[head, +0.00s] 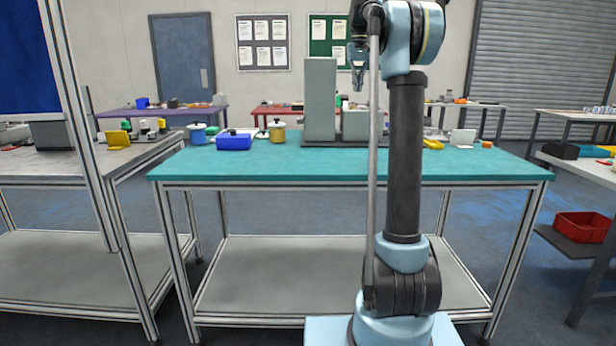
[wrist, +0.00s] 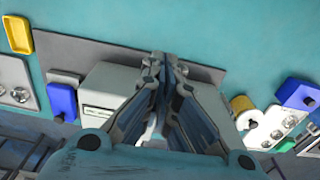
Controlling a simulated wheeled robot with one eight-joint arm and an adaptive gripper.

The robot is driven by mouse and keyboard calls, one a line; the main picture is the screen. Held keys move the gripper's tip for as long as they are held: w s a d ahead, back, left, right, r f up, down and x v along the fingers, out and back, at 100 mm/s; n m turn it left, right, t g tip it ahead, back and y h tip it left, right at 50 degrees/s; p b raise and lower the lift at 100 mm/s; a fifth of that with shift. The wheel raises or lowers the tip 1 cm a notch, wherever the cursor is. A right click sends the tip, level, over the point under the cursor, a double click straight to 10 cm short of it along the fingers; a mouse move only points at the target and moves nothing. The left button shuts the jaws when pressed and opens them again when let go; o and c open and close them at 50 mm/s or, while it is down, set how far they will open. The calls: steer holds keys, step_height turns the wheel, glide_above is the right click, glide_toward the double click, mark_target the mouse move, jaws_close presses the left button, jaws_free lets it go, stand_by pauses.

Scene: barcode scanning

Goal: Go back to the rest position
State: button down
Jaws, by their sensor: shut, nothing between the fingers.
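My gripper (wrist: 163,62) is shut and empty in the wrist view, its fingertips meeting at the upper middle. It also shows in the head view (head: 357,82), raised above the teal table (head: 230,166) with the fingers pointing down. My arm stands upright in front of the table. The fingers hang beside the tall grey scanner stand (head: 320,100) on the table, apart from it in the head view. The wrist view shows a light grey box (wrist: 108,92) just left of the fingers.
Another workbench (head: 60,160) stands at left, and a red bin (head: 585,226) sits at right.

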steer(key=s+f, duration=0.3)
steer(key=s, duration=0.4)
steer(key=s+f, duration=0.3)
steer(key=s, duration=0.4)
steer(key=s+f+t, duration=0.1)
steer(key=s+f, duration=3.3)
steer(key=f, duration=0.1)
steer(key=shift+t, duration=0.4)
steer(key=shift+w+f, duration=0.2)
steer(key=shift+w, duration=0.2)
